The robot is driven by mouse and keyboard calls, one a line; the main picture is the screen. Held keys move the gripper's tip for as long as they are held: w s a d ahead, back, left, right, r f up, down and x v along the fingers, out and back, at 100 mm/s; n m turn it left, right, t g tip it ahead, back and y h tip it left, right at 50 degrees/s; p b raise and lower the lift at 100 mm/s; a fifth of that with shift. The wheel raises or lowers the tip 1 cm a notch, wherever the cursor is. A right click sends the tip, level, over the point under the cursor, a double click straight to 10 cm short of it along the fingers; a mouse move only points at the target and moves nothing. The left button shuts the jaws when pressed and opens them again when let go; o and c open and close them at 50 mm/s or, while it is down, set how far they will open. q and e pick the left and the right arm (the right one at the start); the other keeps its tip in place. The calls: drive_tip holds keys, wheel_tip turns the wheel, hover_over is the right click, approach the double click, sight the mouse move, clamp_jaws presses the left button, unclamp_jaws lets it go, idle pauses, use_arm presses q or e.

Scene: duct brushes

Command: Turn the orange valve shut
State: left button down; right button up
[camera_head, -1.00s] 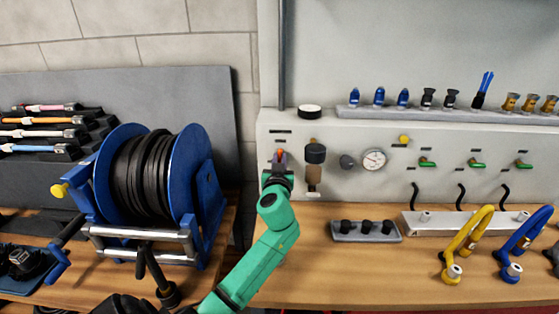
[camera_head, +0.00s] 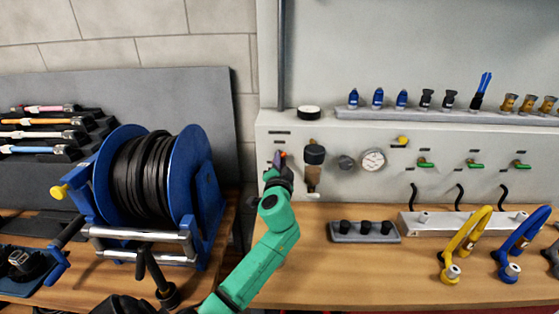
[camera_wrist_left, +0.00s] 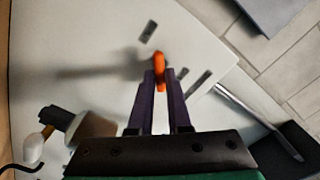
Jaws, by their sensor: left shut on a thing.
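The orange valve (camera_wrist_left: 160,68) is on the pale panel, and its handle shows between the two dark fingertips of my left gripper (camera_wrist_left: 160,80) in the left wrist view. The fingers lie close along both sides of the handle, and the gripper is shut on it. In the head view my green left arm reaches up to the panel's left end, where the left gripper (camera_head: 278,160) covers most of the valve. Only a small bit of orange shows at the fingertips there. My right gripper is not in view.
Just right of the valve, a black-topped filter unit (camera_head: 314,155) and a pressure gauge (camera_head: 373,160) are on the panel (camera_head: 440,187). A blue hose reel (camera_head: 150,185) stands left of my arm. A grey block with black knobs (camera_head: 365,238) sits on the wooden bench (camera_head: 330,280).

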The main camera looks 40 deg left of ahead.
use_arm(q)
drive_tip(key=shift+d+f+m+p, duration=0.15)
drive_tip(key=shift+m+p, duration=0.4)
drive_tip(key=shift+m, duration=1.45)
drive_tip(key=shift+f+m+p, duration=0.1)
drive_tip(key=shift+m+p, duration=0.4)
drive_tip(key=shift+m, duration=1.5)
drive_tip(key=c, duration=0.9)
unclamp_jaws()
drive_tip(key=shift+o, duration=0.2)
